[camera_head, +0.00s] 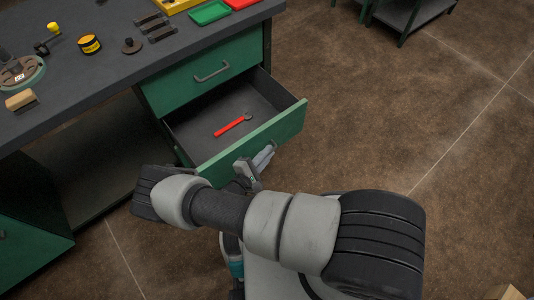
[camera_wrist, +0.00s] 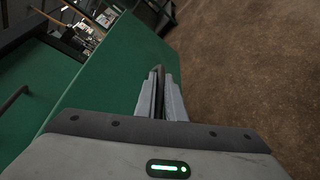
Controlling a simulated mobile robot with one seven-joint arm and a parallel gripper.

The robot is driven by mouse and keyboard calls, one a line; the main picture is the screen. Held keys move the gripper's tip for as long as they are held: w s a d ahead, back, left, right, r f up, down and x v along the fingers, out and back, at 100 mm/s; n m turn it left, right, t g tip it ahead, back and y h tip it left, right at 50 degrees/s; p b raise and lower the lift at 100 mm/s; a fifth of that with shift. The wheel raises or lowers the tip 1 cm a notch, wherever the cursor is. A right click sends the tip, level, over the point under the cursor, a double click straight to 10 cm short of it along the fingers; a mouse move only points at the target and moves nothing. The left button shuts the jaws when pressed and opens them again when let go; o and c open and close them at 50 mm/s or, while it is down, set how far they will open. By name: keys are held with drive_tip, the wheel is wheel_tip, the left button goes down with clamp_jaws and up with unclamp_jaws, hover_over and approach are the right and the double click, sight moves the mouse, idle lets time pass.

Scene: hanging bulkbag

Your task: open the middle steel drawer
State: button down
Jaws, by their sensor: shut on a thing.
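The middle steel drawer (camera_head: 285,125) has a green front and stands pulled out from the bench, with its dark inside showing. A red-handled wrench (camera_head: 233,125) lies in it. My gripper (camera_head: 256,163) is at the outer face of this drawer's front. In the wrist view, my gripper (camera_wrist: 159,95) is shut on the dark drawer handle (camera_wrist: 158,74), beside the green drawer front (camera_wrist: 105,75). Most of the handle is hidden by the fingers.
The upper green drawer (camera_head: 205,75) is shut, with a grey handle. Open brown floor (camera_head: 400,110) lies to the right.

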drive_tip(key=shift+s+d, duration=0.2)
drive_tip(key=shift+s, duration=0.15)
drive_tip(key=c, duration=2.1)
unclamp_jaws()
